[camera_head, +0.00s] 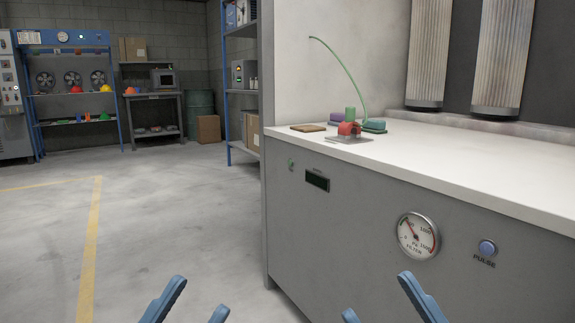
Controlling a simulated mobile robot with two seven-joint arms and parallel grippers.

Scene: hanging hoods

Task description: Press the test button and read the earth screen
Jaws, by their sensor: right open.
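A small green button (291,164) sits on the grey front panel of the bench, near its left edge. A dark rectangular screen (317,181) is set in the panel just right of and below it. The screen looks dark, and no reading can be made out. My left gripper (200,295) is at the bottom edge, open and empty, over the floor left of the bench. My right gripper (377,294) is at the bottom edge, open and empty, in front of the panel below the gauge. Both grippers are apart from the button and only partly in view.
A round dial gauge (418,235) and a blue button marked PULSE (487,247) are further right on the panel. Filter cylinders (428,55) hang behind. The floor at left is clear.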

